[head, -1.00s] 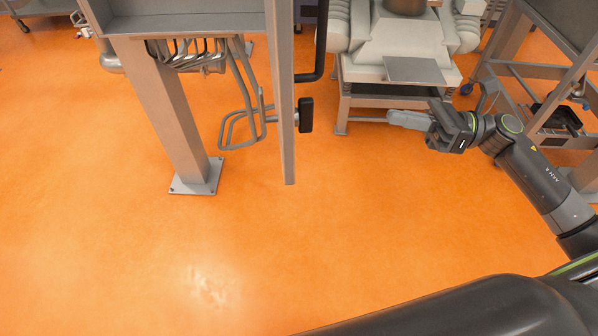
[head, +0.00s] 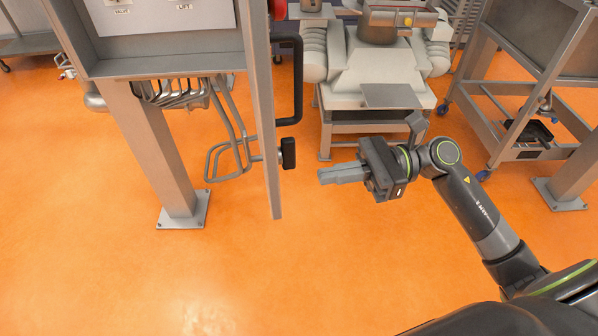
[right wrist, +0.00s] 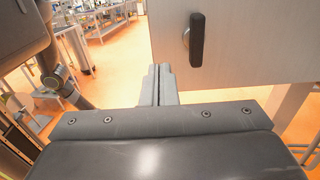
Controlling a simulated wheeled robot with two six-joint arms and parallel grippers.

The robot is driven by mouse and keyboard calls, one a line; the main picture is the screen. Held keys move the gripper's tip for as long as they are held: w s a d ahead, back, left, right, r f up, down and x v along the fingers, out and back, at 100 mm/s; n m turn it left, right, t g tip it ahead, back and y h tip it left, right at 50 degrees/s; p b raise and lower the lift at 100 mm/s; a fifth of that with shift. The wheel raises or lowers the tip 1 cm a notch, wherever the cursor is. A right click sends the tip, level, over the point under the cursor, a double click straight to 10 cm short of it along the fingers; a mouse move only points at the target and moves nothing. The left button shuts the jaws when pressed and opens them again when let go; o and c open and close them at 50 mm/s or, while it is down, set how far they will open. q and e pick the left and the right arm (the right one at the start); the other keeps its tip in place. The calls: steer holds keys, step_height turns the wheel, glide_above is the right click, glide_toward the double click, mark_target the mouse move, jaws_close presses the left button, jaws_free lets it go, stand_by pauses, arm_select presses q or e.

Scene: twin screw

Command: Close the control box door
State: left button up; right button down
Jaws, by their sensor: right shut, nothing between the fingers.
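The control box (head: 160,50) stands on a grey post at the upper left in the head view, its interior panel showing. Its door (head: 262,130) stands open, seen almost edge-on, with a black bar handle (head: 292,85) and a smaller black latch knob (head: 288,153) on its right face. In the right wrist view the door (right wrist: 245,50) fills the upper right, with the black latch knob (right wrist: 196,40) on it. My right gripper (head: 322,176) is shut and empty, to the right of the door's lower part and apart from it; its fingers show in the right wrist view (right wrist: 158,72). My left gripper is out of view.
A pale machine on a stand (head: 375,75) is behind my right gripper. A grey metal frame (head: 520,90) with wheels stands at the right. The orange floor (head: 330,260) in front is clear.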

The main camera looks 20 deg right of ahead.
steer(key=a+p, duration=0.3)
steer(key=a, duration=0.3)
steer(key=shift+w, duration=0.35)
steer(key=shift+a, duration=0.1)
